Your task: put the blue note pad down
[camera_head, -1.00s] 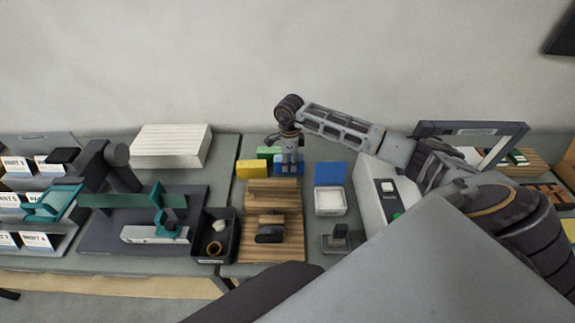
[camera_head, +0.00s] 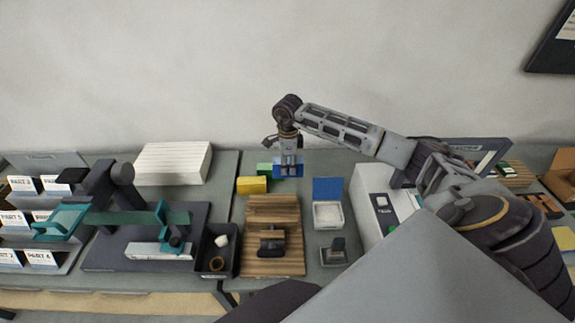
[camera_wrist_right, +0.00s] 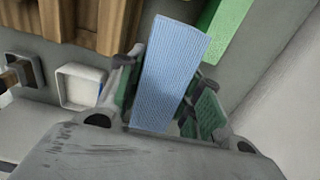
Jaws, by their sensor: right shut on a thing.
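The blue note pad (camera_head: 276,172) is held in my right gripper (camera_head: 290,170), which points down at the back of the bench. The right wrist view shows the pad (camera_wrist_right: 172,65) between the two green-padded fingers (camera_wrist_right: 165,98). In the head view the gripper hides part of the pad. The pad appears to be above the bench, but I cannot tell how far. My left gripper is not in view.
A wooden slatted board (camera_head: 285,209) with a dark-handled stamp (camera_head: 271,244) lies in front. An open blue-lidded box (camera_head: 327,213) and a grey-white machine (camera_head: 372,202) stand to the right. A white ribbed stack (camera_head: 173,164) is at the back left, near the wall.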

